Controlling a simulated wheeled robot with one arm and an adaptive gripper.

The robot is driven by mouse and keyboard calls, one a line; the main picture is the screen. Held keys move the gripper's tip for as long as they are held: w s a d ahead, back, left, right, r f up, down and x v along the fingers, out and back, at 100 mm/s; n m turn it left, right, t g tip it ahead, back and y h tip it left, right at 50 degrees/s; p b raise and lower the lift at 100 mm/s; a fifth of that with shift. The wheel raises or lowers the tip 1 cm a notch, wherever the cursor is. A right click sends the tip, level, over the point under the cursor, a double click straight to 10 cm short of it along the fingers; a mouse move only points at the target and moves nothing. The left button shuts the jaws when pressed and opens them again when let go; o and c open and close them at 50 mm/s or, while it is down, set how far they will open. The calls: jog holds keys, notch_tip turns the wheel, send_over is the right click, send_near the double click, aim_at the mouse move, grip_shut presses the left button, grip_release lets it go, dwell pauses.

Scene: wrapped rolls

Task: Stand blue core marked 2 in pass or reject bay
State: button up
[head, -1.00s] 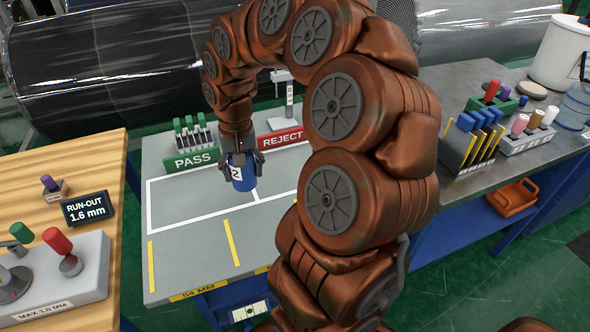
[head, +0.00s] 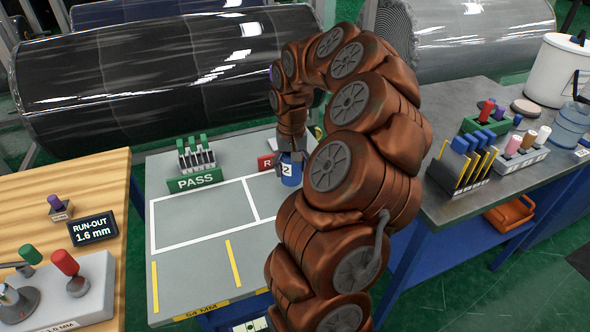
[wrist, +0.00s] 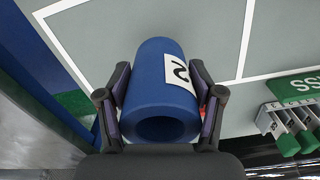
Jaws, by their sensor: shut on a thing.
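The blue core (head: 290,177) with a white label marked 2 is in my gripper (head: 290,157), which is shut on it. In the wrist view the core (wrist: 153,90) lies between both fingers, its hollow end towards the camera. In the head view it is upright near the red REJECT sign (head: 265,163), over the right bay. I cannot tell whether it touches the table. The left bay (head: 200,217), outlined in white before the green PASS sign (head: 194,181), is empty. My arm hides much of the right bay.
A display (head: 93,229) reads RUN-OUT 1.6 mm; the fixture (head: 95,290) beside it held a MAX 1.0 MM label. A rack with green pieces (head: 195,152) stands behind PASS. The right bench (head: 470,205) holds racks of coloured pieces. Large wrapped rolls (head: 165,80) lie behind.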

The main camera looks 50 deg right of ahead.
aim_at(295, 173)
jog(key=shift+d, duration=0.75)
jog(key=shift+f, duration=0.1)
jog(key=shift+f+p, duration=0.8)
jog(key=shift+f, duration=0.9)
jog(key=o, duration=1.5)
jog(key=shift+r, duration=0.1)
notch_tip(295, 173, up, 12)
jog(key=b, duration=0.3)
